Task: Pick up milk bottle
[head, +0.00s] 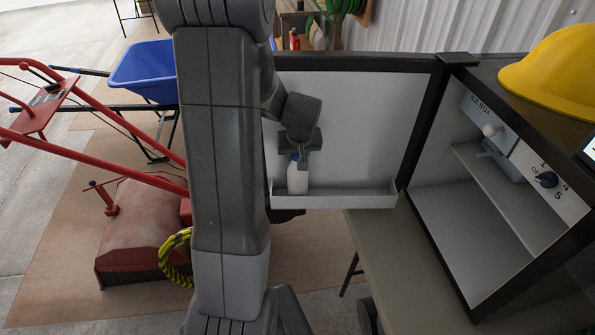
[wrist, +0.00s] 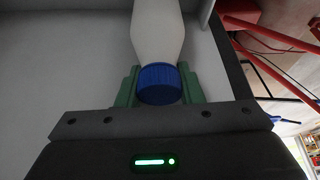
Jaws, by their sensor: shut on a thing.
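The milk bottle (head: 297,180) is white with a blue cap and stands upright in the door shelf (head: 335,198) of the open small fridge. In the wrist view the bottle (wrist: 157,30) shows its white body, with the blue cap (wrist: 159,82) between the green fingers. My gripper (head: 301,158) comes down from above and is shut on the bottle at its cap; it also shows in the wrist view (wrist: 160,88). The bottle's lower end is hidden behind the shelf's front wall, so I cannot tell whether it touches the shelf floor.
The fridge (head: 505,190) stands open on a table (head: 400,265), with a yellow hard hat (head: 550,70) on top. Its door (head: 365,125) is swung wide to the left. A blue wheelbarrow (head: 145,72) and a red machine (head: 145,225) stand on the floor at left.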

